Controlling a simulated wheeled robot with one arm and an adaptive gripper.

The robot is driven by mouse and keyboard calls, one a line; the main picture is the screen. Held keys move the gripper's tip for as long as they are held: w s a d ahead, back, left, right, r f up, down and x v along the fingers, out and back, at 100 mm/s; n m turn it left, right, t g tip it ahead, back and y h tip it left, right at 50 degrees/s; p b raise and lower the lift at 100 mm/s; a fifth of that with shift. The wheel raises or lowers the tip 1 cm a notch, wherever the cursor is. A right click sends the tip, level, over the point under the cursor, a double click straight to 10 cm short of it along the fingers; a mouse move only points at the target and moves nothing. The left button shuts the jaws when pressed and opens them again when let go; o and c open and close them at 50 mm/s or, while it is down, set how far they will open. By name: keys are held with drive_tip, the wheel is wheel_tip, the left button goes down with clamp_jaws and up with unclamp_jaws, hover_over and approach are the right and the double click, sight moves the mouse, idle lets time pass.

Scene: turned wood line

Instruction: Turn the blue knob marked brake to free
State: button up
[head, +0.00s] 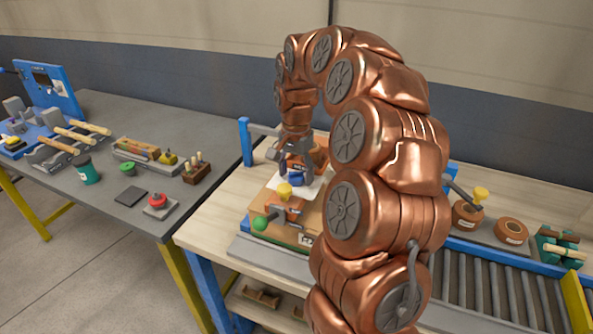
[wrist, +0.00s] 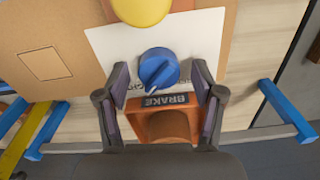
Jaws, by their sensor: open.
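The blue knob (wrist: 158,68) sits on a white plate (wrist: 112,44), above a dark label reading BRAKE (wrist: 166,100) in the wrist view. A pale pointer line on the knob points down and left, toward lettering on the plate that is partly hidden. My gripper (wrist: 160,82) is open, with one finger on each side of the knob and a gap visible on both sides. In the head view the knob (head: 296,180) shows just below my gripper (head: 290,170), partly covered by it.
A yellow knob (head: 284,191) and a green ball (head: 260,223) stand close by on the same fixture. A blue post (head: 245,142) rises at the bench's left. A grey table (head: 120,120) with tools lies left, and a roller conveyor (head: 490,290) lies right.

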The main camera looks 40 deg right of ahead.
drive_tip(key=c, duration=1.1)
drive_tip(key=shift+f, duration=0.1)
drive_tip(key=shift+c, duration=0.2)
